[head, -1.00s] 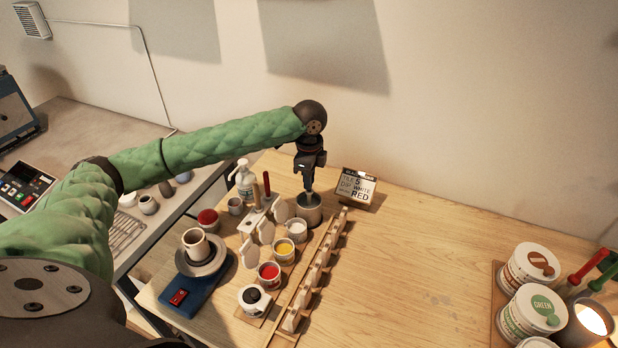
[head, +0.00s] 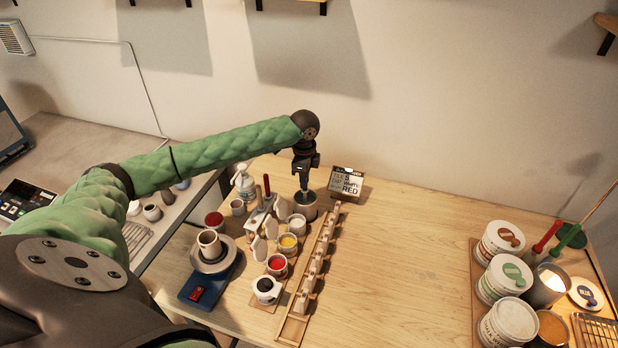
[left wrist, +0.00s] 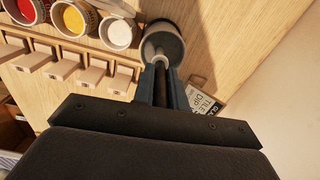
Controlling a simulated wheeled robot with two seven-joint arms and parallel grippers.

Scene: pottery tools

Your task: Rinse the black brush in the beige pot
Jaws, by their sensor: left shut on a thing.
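In the left wrist view, the gripper (left wrist: 161,74) is shut on the dark handle of the black brush (left wrist: 160,92). The brush runs down between the fingers to the mouth of the pot (left wrist: 176,48). Its tip is down inside the pot and hard to make out. My right gripper is not in view.
Open jars of white (head: 297,224), yellow (head: 288,246) and red (head: 277,266) paint stand near the pot. A wooden rack (head: 318,262) with pale tiles runs alongside. A small sign (head: 347,183) stands behind. The table's middle right is clear.

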